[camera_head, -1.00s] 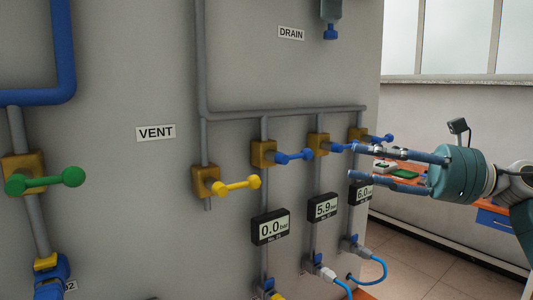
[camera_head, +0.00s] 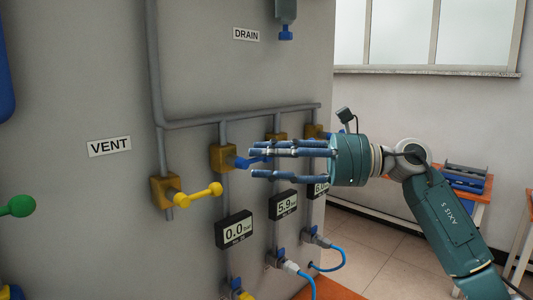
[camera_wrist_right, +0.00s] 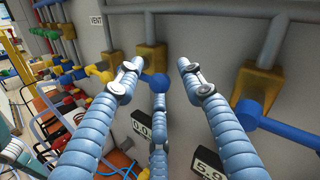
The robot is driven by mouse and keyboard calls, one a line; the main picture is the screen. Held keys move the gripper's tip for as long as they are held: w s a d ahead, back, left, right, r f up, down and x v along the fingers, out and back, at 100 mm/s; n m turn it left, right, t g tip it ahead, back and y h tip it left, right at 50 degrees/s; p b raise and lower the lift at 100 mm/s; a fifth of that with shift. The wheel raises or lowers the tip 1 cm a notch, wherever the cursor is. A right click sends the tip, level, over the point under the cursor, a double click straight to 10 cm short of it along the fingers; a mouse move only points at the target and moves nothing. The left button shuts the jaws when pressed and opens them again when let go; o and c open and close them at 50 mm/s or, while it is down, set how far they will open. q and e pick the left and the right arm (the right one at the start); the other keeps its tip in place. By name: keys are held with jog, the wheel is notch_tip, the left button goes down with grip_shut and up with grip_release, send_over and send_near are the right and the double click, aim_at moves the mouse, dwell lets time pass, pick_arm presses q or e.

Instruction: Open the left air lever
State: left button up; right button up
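The left air lever is blue (camera_head: 243,163), on a brass valve (camera_head: 222,157) above the gauge reading 0.0 bar (camera_head: 234,230). My right gripper (camera_head: 262,162) is open in front of the panel, its fingertips close to this lever and partly covering it. In the right wrist view the lever (camera_wrist_right: 157,81) shows between the spread fingers, below its brass valve (camera_wrist_right: 152,55). I cannot tell whether any finger touches it. A second blue lever (camera_wrist_right: 262,120) lies right of the fingers in that view. My left gripper is not in view.
Other brass valves and the 5.9 bar gauge (camera_head: 283,204) are close on the right. Blue hoses (camera_head: 334,258) hang below.

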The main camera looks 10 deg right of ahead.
jog(key=shift+a, duration=0.15)
jog(key=shift+c, duration=0.3)
grip_shut()
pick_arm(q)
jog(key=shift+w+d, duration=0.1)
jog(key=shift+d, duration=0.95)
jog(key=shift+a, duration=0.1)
pick_arm(e)
jog(key=shift+f, duration=0.1)
